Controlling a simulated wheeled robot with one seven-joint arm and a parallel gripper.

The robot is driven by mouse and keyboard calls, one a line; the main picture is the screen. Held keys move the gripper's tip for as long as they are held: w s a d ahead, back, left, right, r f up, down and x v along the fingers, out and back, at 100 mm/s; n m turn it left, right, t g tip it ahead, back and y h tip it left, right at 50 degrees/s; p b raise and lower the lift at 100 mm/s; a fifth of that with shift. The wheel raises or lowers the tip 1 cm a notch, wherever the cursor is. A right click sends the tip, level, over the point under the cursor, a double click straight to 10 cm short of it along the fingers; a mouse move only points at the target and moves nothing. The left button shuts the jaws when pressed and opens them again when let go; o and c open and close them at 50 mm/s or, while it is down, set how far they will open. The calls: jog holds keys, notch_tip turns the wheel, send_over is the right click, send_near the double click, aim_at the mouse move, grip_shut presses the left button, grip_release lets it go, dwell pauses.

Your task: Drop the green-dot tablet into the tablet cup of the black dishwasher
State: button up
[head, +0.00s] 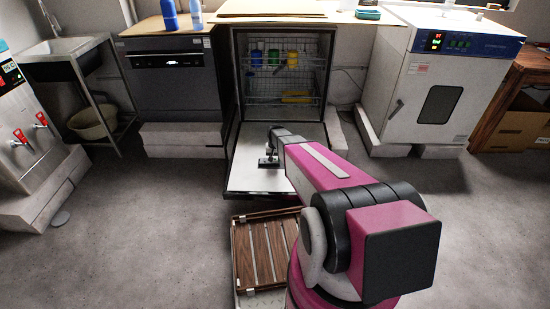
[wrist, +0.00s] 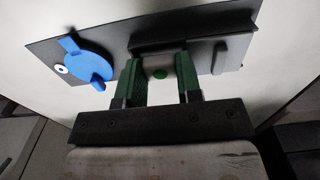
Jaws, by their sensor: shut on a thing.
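In the head view my gripper (head: 269,160) is low over the lowered door (head: 258,180) of the open, dark-edged dishwasher (head: 236,75). The wrist view shows a dark dispenser panel (wrist: 105,38) on the pale inner door face, beyond the fingertips. It carries a blue round cap (wrist: 90,60) at left and a grey flap (wrist: 232,50) at right. The tablet overlaps the panel's middle; the cup opening is partly hidden, and the height gap is unclear.
The open dishwasher's racks (head: 285,88) hold blue, green and yellow things. A closed dark appliance (head: 175,85) stands at left and a white oven (head: 430,85) at right. A slatted wooden piece (head: 265,250) lies low in front of the door. Grey floor is free at left.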

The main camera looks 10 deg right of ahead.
jog(key=o, duration=1)
jog(key=shift+c, duration=0.2)
jog(key=shift+a, duration=0.1)
jog(key=shift+a, duration=0.1)
jog(key=shift+c, duration=0.3)
jog(key=shift+o, duration=0.3)
notch_tip(320, 180, up, 11)
jog(key=shift+d, duration=0.2)
jog(key=shift+s, duration=0.1)
dwell(0.5)
